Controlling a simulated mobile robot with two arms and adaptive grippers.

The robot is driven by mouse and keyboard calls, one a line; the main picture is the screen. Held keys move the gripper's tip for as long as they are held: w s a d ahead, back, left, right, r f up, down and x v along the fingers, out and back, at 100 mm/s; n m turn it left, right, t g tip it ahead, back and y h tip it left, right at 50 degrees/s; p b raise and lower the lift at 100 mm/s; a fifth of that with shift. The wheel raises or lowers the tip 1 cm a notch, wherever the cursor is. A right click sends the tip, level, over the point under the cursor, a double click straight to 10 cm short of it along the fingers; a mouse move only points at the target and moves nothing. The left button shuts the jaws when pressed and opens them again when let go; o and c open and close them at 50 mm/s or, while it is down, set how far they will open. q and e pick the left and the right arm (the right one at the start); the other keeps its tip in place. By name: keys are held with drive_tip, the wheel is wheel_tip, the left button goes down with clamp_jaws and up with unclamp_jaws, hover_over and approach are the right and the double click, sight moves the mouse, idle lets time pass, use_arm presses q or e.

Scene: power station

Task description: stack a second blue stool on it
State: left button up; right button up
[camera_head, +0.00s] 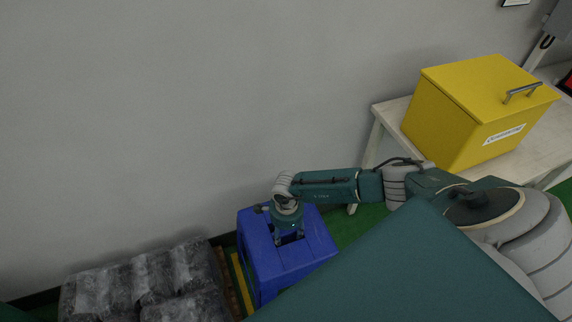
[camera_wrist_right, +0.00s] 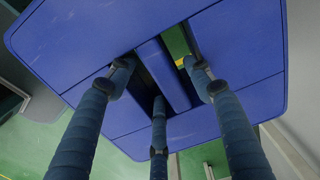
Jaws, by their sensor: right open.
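A blue stool (camera_head: 268,262) stands on the floor by the wall in the head view. My right gripper (camera_head: 288,238) is over its top, pointing down. In the right wrist view, the stool's blue top (camera_wrist_right: 235,45) fills most of the picture, with slots on both sides of a central bar. My right gripper's fingers (camera_wrist_right: 160,95) are spread open, with their tips at the slots around the bar. I cannot tell how deep the tips reach. Only one blue stool is clearly distinguishable. My left gripper is not in view.
A yellow box (camera_head: 450,115) with a metal handle sits on a pale bench (camera_head: 393,108) to the right. Dark wrapped bundles (camera_head: 150,285) lie left of the stool. A grey wall (camera_head: 190,110) runs behind. Green floor (camera_head: 362,222) shows between stool and bench.

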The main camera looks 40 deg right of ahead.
wheel_tip(320, 180, up, 12)
idle(0.5)
drive_tip(key=shift+r, duration=0.1)
idle(0.4)
